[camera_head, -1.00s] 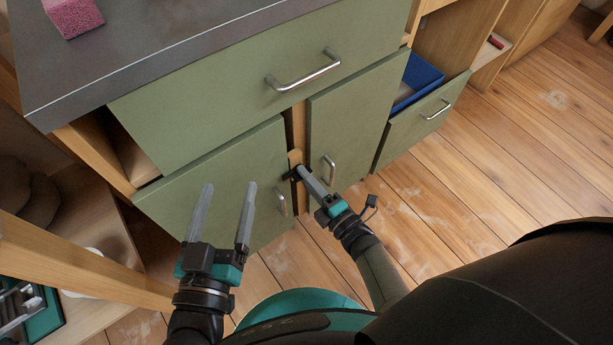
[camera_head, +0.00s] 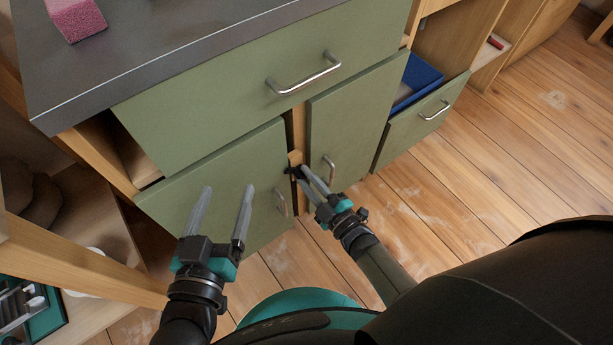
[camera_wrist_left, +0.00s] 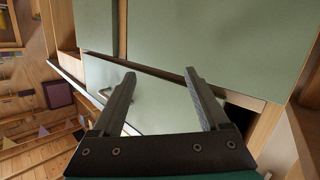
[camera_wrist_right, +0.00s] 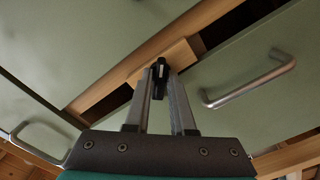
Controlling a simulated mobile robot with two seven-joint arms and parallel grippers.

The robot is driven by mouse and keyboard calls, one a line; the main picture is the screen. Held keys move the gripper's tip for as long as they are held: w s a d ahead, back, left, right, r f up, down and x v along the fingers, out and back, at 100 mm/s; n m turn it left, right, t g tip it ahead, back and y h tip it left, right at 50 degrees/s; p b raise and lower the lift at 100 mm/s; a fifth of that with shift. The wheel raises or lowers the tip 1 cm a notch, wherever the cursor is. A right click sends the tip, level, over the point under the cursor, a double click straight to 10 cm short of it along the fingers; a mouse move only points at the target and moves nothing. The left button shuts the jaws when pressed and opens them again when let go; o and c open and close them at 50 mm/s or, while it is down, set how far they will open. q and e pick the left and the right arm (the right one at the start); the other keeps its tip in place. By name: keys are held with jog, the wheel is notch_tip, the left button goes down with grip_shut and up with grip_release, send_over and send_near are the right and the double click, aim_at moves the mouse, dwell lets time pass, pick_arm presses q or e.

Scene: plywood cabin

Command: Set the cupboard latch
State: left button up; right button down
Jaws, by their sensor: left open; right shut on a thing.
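The cupboard has a left green door (camera_head: 215,190) and a right green door (camera_head: 350,115), with a wooden post between them. A small wooden latch piece (camera_head: 295,157) sits on that post and also shows in the right wrist view (camera_wrist_right: 178,53). It lies roughly along the post, slightly angled to it. A black knob (camera_wrist_right: 160,72) stands out from the latch. My right gripper (camera_head: 302,173) is shut on this knob, its fingers on either side. My left gripper (camera_head: 228,190) is open and empty in front of the left door.
Bar handles are on the right door (camera_head: 329,168), left door (camera_head: 281,202) and upper drawer (camera_head: 305,77). An open drawer (camera_head: 425,120) with a blue tray (camera_head: 425,75) stands out at right. A pink sponge (camera_head: 76,17) lies on the grey counter. A wooden beam (camera_head: 80,265) runs at left.

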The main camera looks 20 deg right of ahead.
jog(key=m, duration=0.5)
jog(key=shift+m, duration=0.3)
pick_arm(q)
jog(key=shift+w+a+f+g, duration=0.1)
jog(key=shift+w+a+g, duration=0.1)
jog(key=shift+g, duration=0.2)
pick_arm(e)
jog(key=shift+m, duration=2.1)
jog(key=c, duration=0.9)
grip_release()
jog(key=shift+s, duration=0.1)
jog(key=shift+s+d+p, duration=0.2)
jog(key=shift+s+p, duration=0.2)
jog(key=shift+s, duration=0.1)
pick_arm(q)
jog(key=a+g+y, duration=0.1)
jog(key=a+f+g+y+p, duration=0.1)
jog(key=a+g, duration=0.1)
jog(key=s+a+f+g+p, duration=0.1)
jog(key=shift+s+a+g+y, duration=0.1)
jog(key=shift+a+g+y, duration=0.2)
jog(key=shift+g+y, duration=0.1)
pick_arm(e)
jog(key=v, duration=1.4)
